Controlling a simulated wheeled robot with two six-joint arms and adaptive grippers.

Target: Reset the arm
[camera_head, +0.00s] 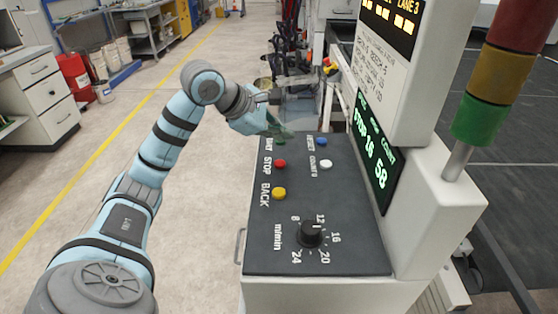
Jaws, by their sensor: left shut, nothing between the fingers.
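My left arm comes in from the lower left and reaches to the far end of a dark control panel (340,215). My left gripper (284,132) is shut and empty, with its tip at or just above the green button beside the START label; it partly hides both, and I cannot tell whether it touches. Below are a red STOP button (279,163) and a yellow BACK button (279,193). A blue button (321,142) and a white button (326,164) are to the right. A black speed knob (311,233) sits near the panel's front. My right gripper is not in view.
A lit display (376,152) stands upright along the panel's right side. A red, yellow and green signal tower (480,118) rises at the right. A white drawer cabinet (42,95) and red containers (76,76) stand at the left. The floor between is clear.

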